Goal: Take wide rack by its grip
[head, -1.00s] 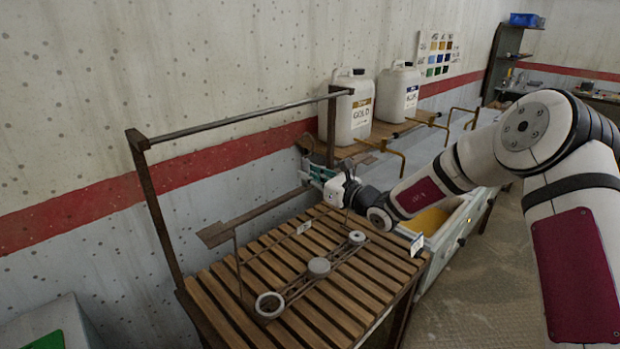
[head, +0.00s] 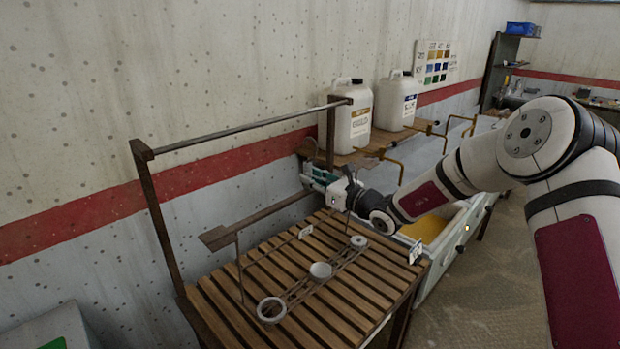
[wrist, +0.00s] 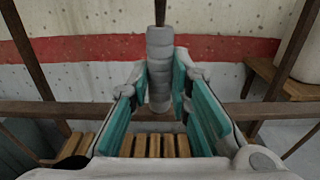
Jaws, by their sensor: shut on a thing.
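The wide rack (head: 293,297) is a low grey frame with ring-like holders in a row, over the slatted table. Thin uprights (head: 239,268) rise from it towards a flat brown bar (head: 262,216). My gripper (head: 322,180) is at the far right end of this bar, partly hidden by my wrist in the head view. In the wrist view, the teal pads of my gripper (wrist: 160,90) stand on both sides of a ribbed grey grip (wrist: 160,62) and close on it. A dark rod rises from the grip's top. How the grip joins the rack is hidden.
A rail (head: 250,125) on brown posts stands over the slatted wooden table (head: 225,310). Two white jugs (head: 355,115) stand on a shelf behind, with brass hooks (head: 400,160) close to my arm. An open drawer or tray (head: 435,228) is right of the table.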

